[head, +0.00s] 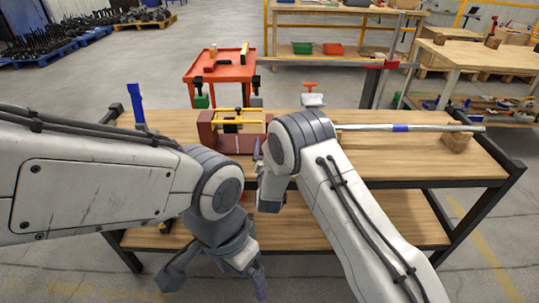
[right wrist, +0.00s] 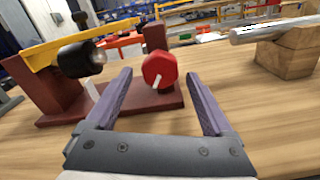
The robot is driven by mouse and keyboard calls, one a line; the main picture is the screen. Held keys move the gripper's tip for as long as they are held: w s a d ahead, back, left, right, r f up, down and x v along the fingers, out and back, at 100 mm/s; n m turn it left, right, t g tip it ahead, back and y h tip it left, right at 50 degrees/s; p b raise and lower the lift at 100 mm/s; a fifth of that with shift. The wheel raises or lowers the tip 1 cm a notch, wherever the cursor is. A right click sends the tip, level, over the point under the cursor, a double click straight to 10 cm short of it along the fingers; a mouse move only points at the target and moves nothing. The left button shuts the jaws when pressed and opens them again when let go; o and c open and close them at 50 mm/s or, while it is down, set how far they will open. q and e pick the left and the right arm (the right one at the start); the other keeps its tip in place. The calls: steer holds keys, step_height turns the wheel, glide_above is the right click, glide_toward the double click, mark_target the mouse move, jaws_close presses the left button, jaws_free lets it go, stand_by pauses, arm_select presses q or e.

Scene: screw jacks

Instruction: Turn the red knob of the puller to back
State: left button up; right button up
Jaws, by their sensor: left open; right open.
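The puller (head: 207,133) stands on the wooden workbench, with a dark red frame and a yellow bar. In the right wrist view its dark red base (right wrist: 60,117), yellow bar (right wrist: 40,57) and a black cylinder (right wrist: 80,58) show. The red knob (right wrist: 160,66) faces the camera with a white mark on its lower part. My right gripper (right wrist: 158,76) is open, its two fingers either side of the knob in the picture; contact cannot be told. In the head view my right arm hides the knob. My left gripper (head: 217,277) is open and empty, low in front of the bench.
On the workbench (head: 400,154) a metal bar with a blue band (head: 400,128) rests on a wooden block (head: 456,142) at right. A blue upright tool (head: 136,103) stands at left. An orange-handled item (head: 311,97) is at the back edge. A red cart (head: 222,72) stands behind.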

steer(key=s, duration=0.9)
steer(key=shift+s, duration=0.25)
